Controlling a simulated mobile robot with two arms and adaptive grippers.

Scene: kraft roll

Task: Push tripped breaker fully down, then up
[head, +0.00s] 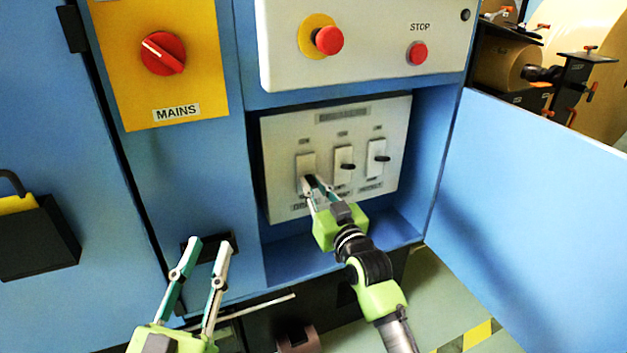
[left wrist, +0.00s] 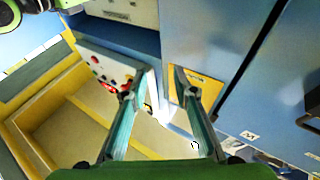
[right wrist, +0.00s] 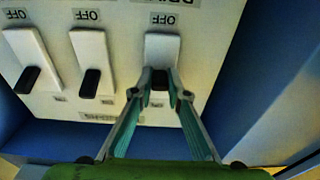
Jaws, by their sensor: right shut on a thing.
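The breaker panel (head: 290,140) is a pale plate in a blue recess, with three white breakers with black levers. My right gripper (head: 314,184) is at the leftmost breaker (head: 305,164) in the head view. In the right wrist view this breaker (right wrist: 162,48) is the rightmost, and my right gripper (right wrist: 160,78) is shut on its black lever (right wrist: 160,86), partly hidden by the fingertips. The middle lever (right wrist: 91,83) and the far lever (right wrist: 28,80) are free, at the ends away from the upside-down OFF labels. My left gripper (head: 208,245) is open and empty, low at left, away from the panel.
Above the recess is a white panel with a red button (head: 329,40) and a red STOP button (head: 417,53). A yellow MAINS plate with a red rotary switch (head: 162,54) is at upper left. An open blue door (head: 540,190) stands at right.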

